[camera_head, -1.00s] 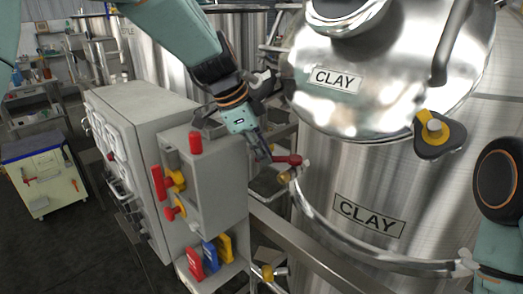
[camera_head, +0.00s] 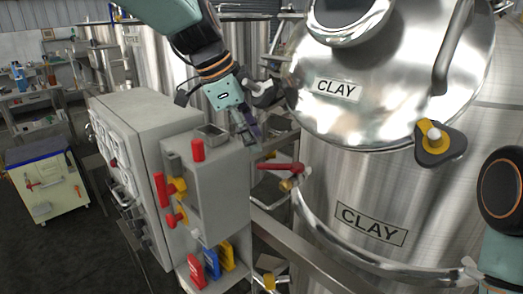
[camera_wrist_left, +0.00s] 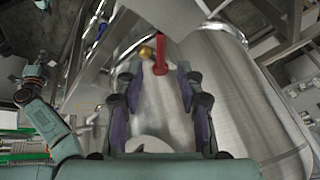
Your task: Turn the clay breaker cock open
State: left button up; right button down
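The clay breaker cock has a red lever handle (camera_head: 281,167) and a brass body (camera_head: 287,184), at the left side of the steel clay tank (camera_head: 345,185). My left gripper (camera_head: 252,137) is above and left of the handle in the head view, apart from it. In the left wrist view the gripper (camera_wrist_left: 160,75) is open, with a finger on each side. The red handle (camera_wrist_left: 161,52) shows between and beyond the fingertips, with the brass body (camera_wrist_left: 146,52) beside it. The fingers hold nothing. My right arm shows at the right edge; its gripper is out of view.
A grey control box (camera_head: 220,185) with red and yellow knobs stands just left of the cock. A clay label (camera_head: 370,223) is on the tank. A metal rail (camera_head: 300,250) runs below. A small cart (camera_head: 48,185) stands far left.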

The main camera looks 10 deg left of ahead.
pick_arm(q)
jog(key=v, duration=0.4)
jog(key=shift+a+r, duration=0.15)
jog(key=shift+r, duration=0.25)
jog(key=shift+s, duration=0.1)
